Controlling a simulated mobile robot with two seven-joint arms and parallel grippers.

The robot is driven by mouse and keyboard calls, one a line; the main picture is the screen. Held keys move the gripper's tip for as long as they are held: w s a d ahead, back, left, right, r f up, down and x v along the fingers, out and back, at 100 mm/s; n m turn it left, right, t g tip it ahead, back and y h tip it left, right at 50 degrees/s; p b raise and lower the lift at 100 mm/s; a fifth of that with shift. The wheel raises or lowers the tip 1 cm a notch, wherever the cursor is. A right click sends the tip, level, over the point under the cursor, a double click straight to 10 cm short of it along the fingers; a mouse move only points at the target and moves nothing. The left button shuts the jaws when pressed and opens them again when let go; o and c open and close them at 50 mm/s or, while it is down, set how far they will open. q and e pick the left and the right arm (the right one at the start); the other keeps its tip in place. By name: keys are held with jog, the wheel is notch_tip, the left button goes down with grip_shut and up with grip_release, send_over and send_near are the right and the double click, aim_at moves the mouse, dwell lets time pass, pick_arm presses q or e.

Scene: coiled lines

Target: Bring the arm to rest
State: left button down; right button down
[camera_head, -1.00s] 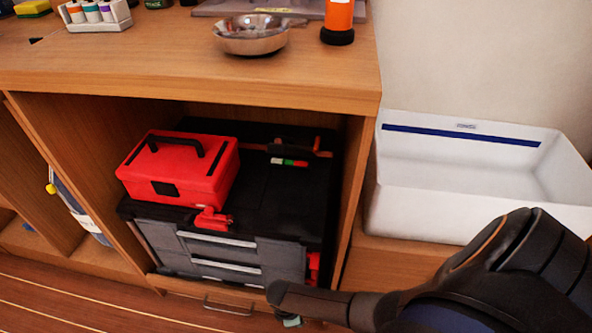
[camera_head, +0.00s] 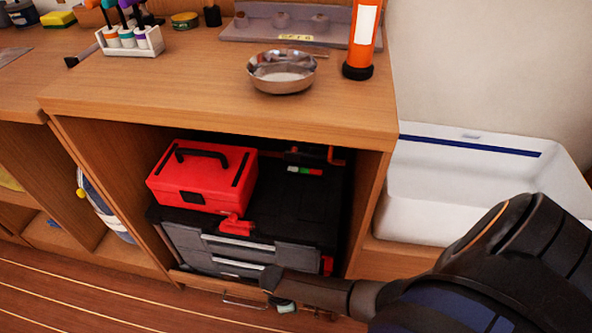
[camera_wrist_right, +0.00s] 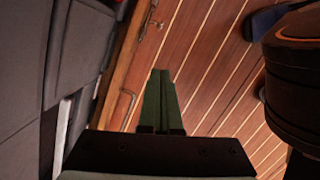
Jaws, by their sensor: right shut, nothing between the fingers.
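My right arm (camera_head: 470,275) comes in from the lower right in the head view. Its gripper (camera_head: 285,306) is mostly hidden behind the wrist and hangs low in front of the drawer unit. In the right wrist view the two green fingers of the right gripper (camera_wrist_right: 160,80) are pressed together with nothing between them. They point past the cabinet's lower edge, with the plank floor behind. My left gripper is not in view.
A black and grey drawer unit (camera_head: 305,215) fills the cabinet opening, with a red toolbox (camera_head: 205,190) on top. A white bin (camera_head: 420,215) stands at the right. The counter holds a metal bowl (camera_head: 282,85) and an orange cylinder (camera_head: 362,45). The floor (camera_head: 60,285) at lower left is clear.

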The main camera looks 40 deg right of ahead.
jog(key=shift+a+r, duration=0.1)
jog(key=shift+r, duration=0.45)
jog(key=shift+w, duration=0.1)
